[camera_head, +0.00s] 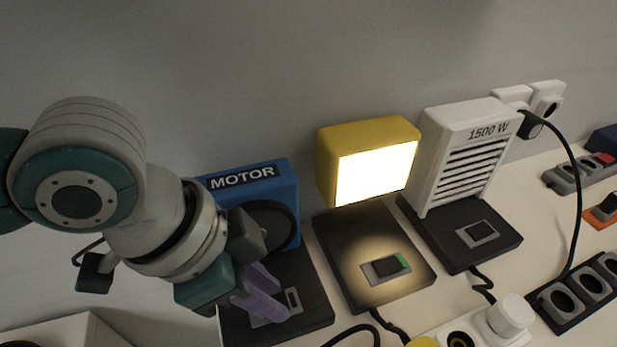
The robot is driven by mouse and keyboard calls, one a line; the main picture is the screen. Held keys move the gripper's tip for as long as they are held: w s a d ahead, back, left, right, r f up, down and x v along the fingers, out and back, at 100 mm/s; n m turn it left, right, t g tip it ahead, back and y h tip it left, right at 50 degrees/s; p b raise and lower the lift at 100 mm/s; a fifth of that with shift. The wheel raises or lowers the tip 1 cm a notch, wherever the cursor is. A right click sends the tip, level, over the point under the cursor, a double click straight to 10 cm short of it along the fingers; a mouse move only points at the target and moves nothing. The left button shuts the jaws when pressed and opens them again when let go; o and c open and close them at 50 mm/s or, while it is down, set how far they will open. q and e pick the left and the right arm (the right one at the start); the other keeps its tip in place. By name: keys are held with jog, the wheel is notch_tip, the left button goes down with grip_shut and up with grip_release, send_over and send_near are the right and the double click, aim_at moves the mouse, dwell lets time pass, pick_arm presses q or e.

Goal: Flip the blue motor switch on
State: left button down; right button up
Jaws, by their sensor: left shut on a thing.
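The blue motor unit (283,178), labelled MOTOR, stands at the back left on a black base (318,316). The grey-framed motor switch (292,299) on that base is partly hidden by my left gripper. My left gripper (262,292) comes in from the left and points down at the switch. Its purple fingers are close together, shut at the switch. The contact between fingertips and switch is hard to see, and the switch's position cannot be told. My right gripper is not in view.
A lit yellow lamp (332,165) on a black base with a green-marked switch (386,267) stands just right of the motor. A white 1500 W heater (436,150) stands further right. Power strips (543,308), plugs and cables crowd the right and front.

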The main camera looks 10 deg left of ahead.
pick_arm(q)
jog(key=p, duration=0.1)
jog(key=y+p, duration=0.1)
jog(key=shift+w+d+r+g+p, duration=0.15)
jog(key=shift+d+r+g+p, duration=0.15)
jog(key=shift+g+p, duration=0.1)
jog(key=shift+w+f+g+y+p, duration=0.1)
jog(key=shift+f+g+y+p, duration=0.2)
jog(key=shift+y, duration=0.3)
jog(key=c, duration=0.7)
grip_release()
jog(key=shift+r, duration=0.1)
